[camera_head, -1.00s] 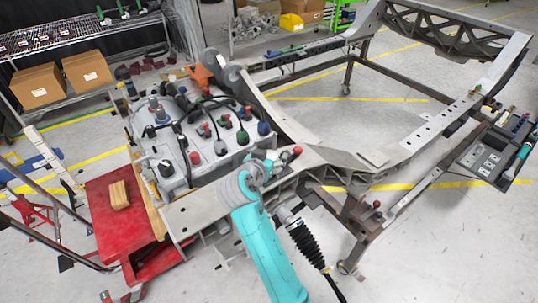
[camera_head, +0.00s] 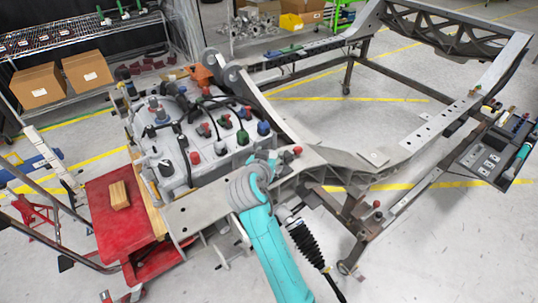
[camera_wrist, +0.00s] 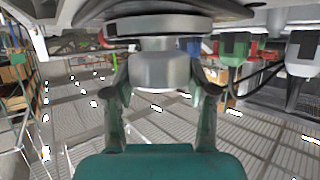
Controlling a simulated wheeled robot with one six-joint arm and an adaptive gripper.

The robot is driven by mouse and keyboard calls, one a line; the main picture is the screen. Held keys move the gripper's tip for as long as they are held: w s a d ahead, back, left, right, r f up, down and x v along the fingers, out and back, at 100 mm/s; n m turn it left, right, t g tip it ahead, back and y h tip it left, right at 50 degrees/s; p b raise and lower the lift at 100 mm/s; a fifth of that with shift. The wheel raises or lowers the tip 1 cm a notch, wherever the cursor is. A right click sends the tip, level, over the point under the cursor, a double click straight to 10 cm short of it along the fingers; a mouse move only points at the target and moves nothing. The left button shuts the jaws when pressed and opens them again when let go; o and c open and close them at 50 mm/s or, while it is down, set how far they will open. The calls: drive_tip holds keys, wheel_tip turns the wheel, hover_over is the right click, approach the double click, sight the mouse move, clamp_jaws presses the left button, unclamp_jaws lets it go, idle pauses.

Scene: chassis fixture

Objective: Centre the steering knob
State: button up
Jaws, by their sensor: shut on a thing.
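The grey, round-sided steering knob (camera_wrist: 160,70) shows in the middle of the wrist view, beneath a wide dark-rimmed disc. My gripper (camera_wrist: 160,82) has one finger on each side of it, and both fingertips are against its sides. In the head view my turquoise arm reaches up from the bottom to the near edge of the chassis. My wrist hides the gripper and the knob there. The frames do not show clearly whether the knob is centred.
The grey gearbox assembly (camera_head: 160,150) with coloured caps lies left of my wrist. The metal chassis frame (camera_head: 345,165) extends right. A red cart (camera_head: 100,208) with a wooden block (camera_head: 119,195) stands left. Green (camera_wrist: 235,45) and white (camera_wrist: 303,52) connectors hang near the fingers.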

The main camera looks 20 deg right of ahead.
drive_tip(key=n+t+y, duration=0.1)
drive_tip(key=n+y, duration=0.1)
drive_tip(key=y, duration=0.1)
drive_tip(key=n+t+y, duration=0.1)
drive_tip(key=n+y, duration=0.2)
drive_tip(key=shift+d+n, duration=0.2)
drive_tip(key=shift+n, duration=0.1)
drive_tip(key=n+y, duration=0.5)
drive_tip(key=y, duration=0.1)
drive_tip(key=shift+g, duration=0.4)
drive_tip(key=n+g+y, duration=0.3)
drive_tip(key=n+y, duration=0.1)
drive_tip(key=shift+a+n+y, duration=0.1)
drive_tip(key=shift+n+y, duration=0.3)
drive_tip(key=shift+a+n+g+y, duration=0.1)
drive_tip(key=shift+n+g+y, duration=1.2)
drive_tip(key=shift+n+g, duration=0.85)
drive_tip(key=shift+f, duration=0.1)
drive_tip(key=o, duration=1.2)
drive_tip(key=v, duration=1.2)
drive_tip(key=shift+w, duration=0.1)
